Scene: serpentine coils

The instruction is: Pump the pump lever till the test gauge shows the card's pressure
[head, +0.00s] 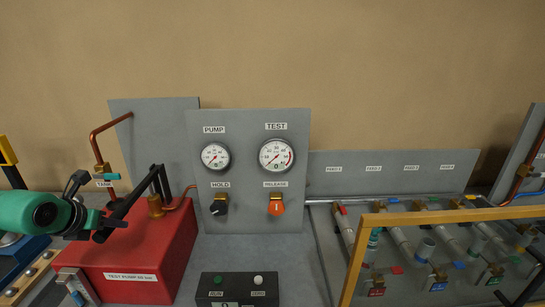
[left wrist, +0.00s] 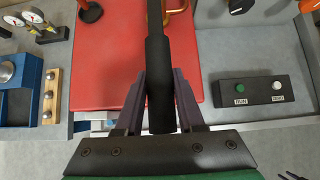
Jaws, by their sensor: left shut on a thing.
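The red test pump (head: 140,255) stands at the left. Its black pump lever (head: 148,190) slopes down to the left from a pivot near the brass fitting. My left gripper (head: 98,224) is shut on the lever's end; in the left wrist view the lever's black grip (left wrist: 158,90) lies between both fingers. The test gauge (head: 277,155) is the larger dial at the right of the grey panel (head: 246,200); its needle is too small to read surely. The smaller pump gauge (head: 215,156) is at its left. I cannot make out the pressure card. My right gripper is not in view.
Below the gauges are a black hold knob (head: 219,207) and an orange release knob (head: 276,207). A black button box (head: 238,287) stands in front. A yellow-edged frame (head: 362,250) with pipes and valves (head: 440,275) fills the right.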

